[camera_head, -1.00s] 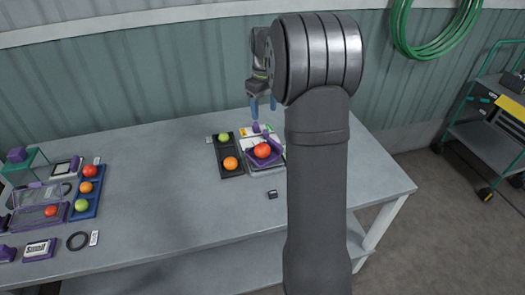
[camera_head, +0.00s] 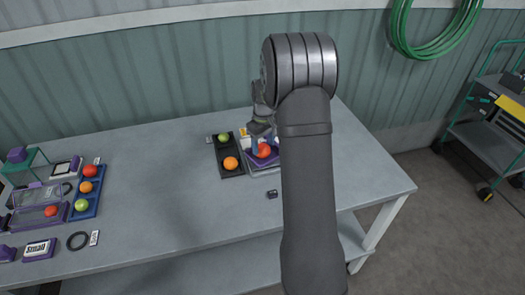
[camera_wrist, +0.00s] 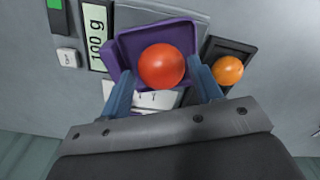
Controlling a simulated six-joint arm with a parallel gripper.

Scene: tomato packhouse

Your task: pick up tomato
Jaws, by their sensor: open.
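A red tomato (camera_wrist: 162,66) sits in a purple tray (camera_wrist: 128,45) on a scale in the wrist view; the scale's display (camera_wrist: 97,28) reads 100 g. My gripper (camera_wrist: 165,84) is open, with one blue finger on each side of the tomato's near side. Whether the fingers touch it cannot be told. An orange tomato (camera_wrist: 229,70) lies in a black tray beside the scale, and it also shows in the head view (camera_head: 230,163).
A black tray (camera_head: 229,148) left of the scale also holds a green tomato (camera_head: 223,138). A blue tray (camera_head: 87,208) with several tomatoes stands at the far left. A small dark block (camera_head: 272,194) lies in front. The table's middle is clear.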

